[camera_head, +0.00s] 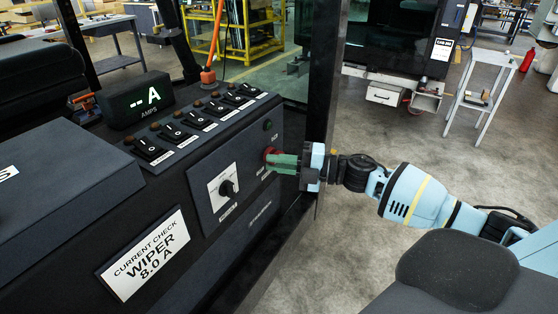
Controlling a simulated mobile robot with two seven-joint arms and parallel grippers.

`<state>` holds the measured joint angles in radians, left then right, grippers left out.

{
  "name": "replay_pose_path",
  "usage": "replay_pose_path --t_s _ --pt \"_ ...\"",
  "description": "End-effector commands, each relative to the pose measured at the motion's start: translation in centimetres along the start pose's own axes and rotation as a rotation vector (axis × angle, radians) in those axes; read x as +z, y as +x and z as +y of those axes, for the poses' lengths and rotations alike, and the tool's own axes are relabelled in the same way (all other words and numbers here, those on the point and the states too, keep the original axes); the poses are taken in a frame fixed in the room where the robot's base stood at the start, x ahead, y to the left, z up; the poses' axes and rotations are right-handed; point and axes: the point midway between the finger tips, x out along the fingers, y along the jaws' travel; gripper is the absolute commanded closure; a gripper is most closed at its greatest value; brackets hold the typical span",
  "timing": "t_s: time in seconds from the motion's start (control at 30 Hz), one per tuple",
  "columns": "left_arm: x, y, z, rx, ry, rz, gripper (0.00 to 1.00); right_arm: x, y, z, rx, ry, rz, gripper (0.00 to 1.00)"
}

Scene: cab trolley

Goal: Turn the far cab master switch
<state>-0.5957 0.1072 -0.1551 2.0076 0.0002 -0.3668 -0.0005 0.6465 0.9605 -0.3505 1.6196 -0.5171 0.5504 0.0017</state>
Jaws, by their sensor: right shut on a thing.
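The cab master switch is a red knob (269,152) at the right end of the sloping dark console, mostly hidden behind the gripper. My right gripper (276,161) reaches in from the right with its green fingers shut on the red knob. Small labels sit around the knob, but its angle cannot be read. My left gripper is not in view.
A black rotary dial (227,188) on a white plate is left of the red knob. A row of black rocker switches (172,131) runs along the console's top. An ammeter display (137,99) shows "--A". A dark door post (325,90) stands close beside my right gripper.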

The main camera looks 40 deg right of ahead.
Motion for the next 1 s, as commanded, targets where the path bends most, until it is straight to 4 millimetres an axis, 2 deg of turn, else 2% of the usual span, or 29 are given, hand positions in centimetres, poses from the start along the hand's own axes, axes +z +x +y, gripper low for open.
replay_pose_path --t_s 0.3,0.73,0.77,0.9,1.0 --pt "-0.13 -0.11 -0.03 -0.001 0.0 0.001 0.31 0.49 -0.21 -0.24 -0.037 -0.076 -0.014 1.0" --pt "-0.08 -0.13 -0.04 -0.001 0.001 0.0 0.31 0.58 -0.22 -0.07 -0.038 -0.089 -0.016 1.0" --pt "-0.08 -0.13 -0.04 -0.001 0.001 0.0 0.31 0.59 -0.23 -0.06 -0.038 -0.089 -0.016 0.85" --pt "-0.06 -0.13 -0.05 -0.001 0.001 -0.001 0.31 0.59 -0.22 -0.03 -0.037 -0.088 -0.016 0.67" --pt "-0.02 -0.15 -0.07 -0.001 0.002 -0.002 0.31 0.51 -0.19 -0.05 -0.037 -0.087 -0.014 0.66"
